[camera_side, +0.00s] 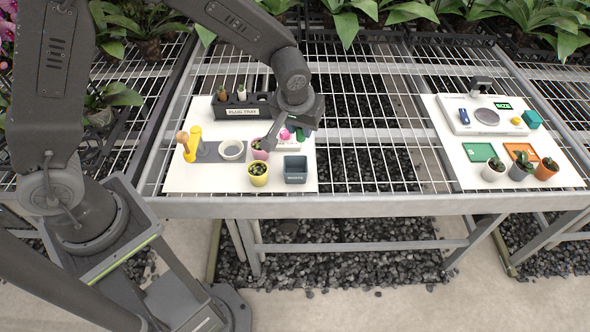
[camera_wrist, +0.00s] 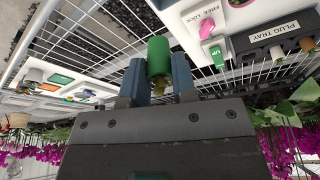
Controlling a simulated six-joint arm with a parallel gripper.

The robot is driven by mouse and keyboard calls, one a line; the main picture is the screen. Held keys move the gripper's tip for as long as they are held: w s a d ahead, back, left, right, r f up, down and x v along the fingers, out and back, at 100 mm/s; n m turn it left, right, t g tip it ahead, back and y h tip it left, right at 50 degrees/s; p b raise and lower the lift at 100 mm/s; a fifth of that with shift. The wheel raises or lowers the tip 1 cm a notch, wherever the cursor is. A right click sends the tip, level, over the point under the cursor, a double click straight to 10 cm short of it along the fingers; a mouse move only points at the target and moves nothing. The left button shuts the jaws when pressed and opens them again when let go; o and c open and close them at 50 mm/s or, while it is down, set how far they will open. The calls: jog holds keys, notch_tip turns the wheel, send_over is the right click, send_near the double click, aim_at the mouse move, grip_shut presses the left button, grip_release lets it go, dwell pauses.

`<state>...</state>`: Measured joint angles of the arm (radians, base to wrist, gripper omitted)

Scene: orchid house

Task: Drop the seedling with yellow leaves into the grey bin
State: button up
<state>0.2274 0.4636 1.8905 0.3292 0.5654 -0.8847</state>
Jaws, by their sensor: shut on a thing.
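My gripper (camera_side: 297,134) is over the right part of the left white board, behind the grey bin (camera_side: 296,170). The bin is a small dark grey open box with a white label, at the board's front right. In the wrist view my gripper (camera_wrist: 156,80) is shut on a green cylinder (camera_wrist: 158,56) between its two blue-grey fingers. A small olive-yellow tuft (camera_wrist: 158,88) shows at the cylinder's palm end, and I take it for a seedling in a plug. In the side view a bit of green shows beside the fingers. The bin is not clearly visible in the wrist view.
A dark plug tray (camera_side: 241,107) holds small plants at the back. A yellow pot (camera_side: 258,176) and a pink pot (camera_side: 260,150) stand left of the bin. Yellow bottles (camera_side: 190,147) and a white bowl (camera_side: 232,151) are further left. Another board (camera_side: 460,158) lies right.

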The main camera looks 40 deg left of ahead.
jog(key=shift+d+f, duration=0.1)
jog(key=shift+f, duration=2.85)
jog(key=o, duration=1)
jog(key=shift+r, duration=0.1)
send_near(300, 140)
jog(key=shift+s+r, duration=0.25)
jog(key=shift+r, duration=0.4)
